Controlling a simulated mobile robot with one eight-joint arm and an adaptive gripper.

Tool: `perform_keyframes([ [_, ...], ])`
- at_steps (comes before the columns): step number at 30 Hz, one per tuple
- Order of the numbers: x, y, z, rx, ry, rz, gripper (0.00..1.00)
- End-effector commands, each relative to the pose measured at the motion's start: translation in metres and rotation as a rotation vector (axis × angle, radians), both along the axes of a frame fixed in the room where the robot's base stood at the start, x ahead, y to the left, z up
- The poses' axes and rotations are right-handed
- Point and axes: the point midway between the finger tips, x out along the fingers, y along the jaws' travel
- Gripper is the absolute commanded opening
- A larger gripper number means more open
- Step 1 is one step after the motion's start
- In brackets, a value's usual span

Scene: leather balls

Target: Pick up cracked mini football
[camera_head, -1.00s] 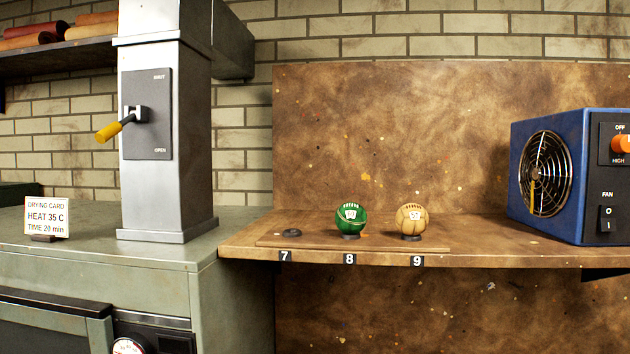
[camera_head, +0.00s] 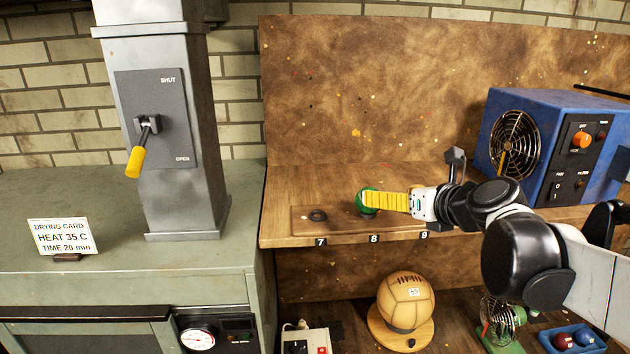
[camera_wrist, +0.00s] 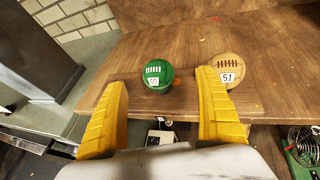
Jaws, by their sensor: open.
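Two mini footballs are on the shelf. The green ball (camera_wrist: 158,76) with a white number tag is at place 8; it shows partly behind my gripper in the head view (camera_head: 365,207). The tan ball (camera_wrist: 227,68), tagged 51, is to its right in the wrist view and hidden by my arm in the head view. I cannot make out cracks on either. My gripper (camera_head: 378,201) is open, its yellow fingers reaching over the shelf from the right. In the wrist view the green ball appears between the fingers, beyond their tips; the right finger overlaps the tan ball's edge.
Place 7 holds an empty dark ring (camera_head: 318,215). A blue fan heater (camera_head: 535,140) stands at the shelf's right. A larger tan ball (camera_head: 405,300) sits on a wooden stand below. A metal column with a yellow lever (camera_head: 137,160) is at left.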

Motion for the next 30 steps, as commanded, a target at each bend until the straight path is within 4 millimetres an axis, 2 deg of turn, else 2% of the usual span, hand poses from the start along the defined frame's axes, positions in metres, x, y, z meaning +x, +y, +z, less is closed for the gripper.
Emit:
perform_keyframes([
  [3,0.017,0.006,-0.008,-0.003,0.000,0.003,0.82],
  [11,0.035,0.015,-0.019,-0.005,0.000,0.004,0.82],
  [18,0.062,0.029,-0.036,-0.006,0.000,0.005,0.82],
  [22,0.069,0.031,-0.040,-0.005,0.000,0.003,0.82],
  [28,0.070,0.031,-0.041,-0.006,0.000,0.002,0.82],
  [29,0.070,0.031,-0.041,-0.006,0.000,0.002,0.79],
  [30,0.070,0.031,-0.041,-0.006,0.000,0.002,0.67],
])
